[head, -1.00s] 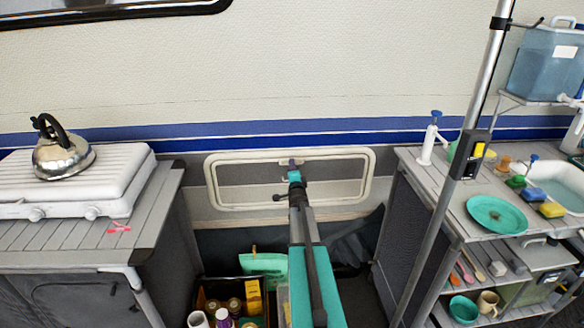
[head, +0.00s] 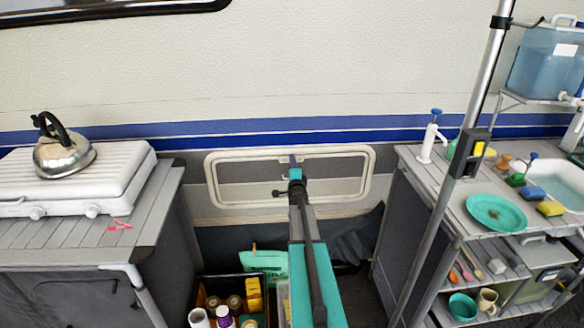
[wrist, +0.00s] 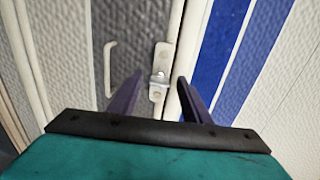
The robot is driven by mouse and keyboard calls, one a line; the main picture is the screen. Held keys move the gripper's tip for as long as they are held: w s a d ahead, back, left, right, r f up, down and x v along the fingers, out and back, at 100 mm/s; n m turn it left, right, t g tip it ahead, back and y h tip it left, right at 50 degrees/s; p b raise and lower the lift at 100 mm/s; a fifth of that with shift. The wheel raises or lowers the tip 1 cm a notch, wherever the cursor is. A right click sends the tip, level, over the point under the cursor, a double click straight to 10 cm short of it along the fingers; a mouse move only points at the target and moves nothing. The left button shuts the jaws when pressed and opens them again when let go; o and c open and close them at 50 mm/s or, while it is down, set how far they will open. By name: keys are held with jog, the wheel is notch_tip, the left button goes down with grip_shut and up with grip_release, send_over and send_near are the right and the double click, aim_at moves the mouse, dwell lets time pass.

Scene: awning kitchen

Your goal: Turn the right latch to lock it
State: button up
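A low service hatch shows in the head view with its pale frame (head: 213,185) set in the van wall. In the wrist view a small metal latch (wrist: 160,75) sits at the hatch edge, beside the blue stripe. It has a plate and a small turning piece. My gripper (wrist: 159,88) is open, with its two purple fingers on either side of the latch in the picture. Nothing is held. I cannot tell whether either finger touches the latch. In the head view my gripper (head: 293,160) is at the hatch's top edge and largely covers the latch.
A thin pull handle (wrist: 108,68) is on the hatch panel. A stove (head: 80,180) with a kettle (head: 62,155) stands left on a counter. A shelf unit with a green plate (head: 497,212) and a metal pole (head: 440,205) stand right. A crate of goods (head: 205,290) is below.

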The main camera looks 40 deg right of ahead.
jog(key=shift+s, duration=0.1)
jog(key=b+v, duration=0.1)
jog(key=v, duration=1.2)
jog(key=shift+s+a, duration=0.2)
dwell(0.5)
dwell(0.5)
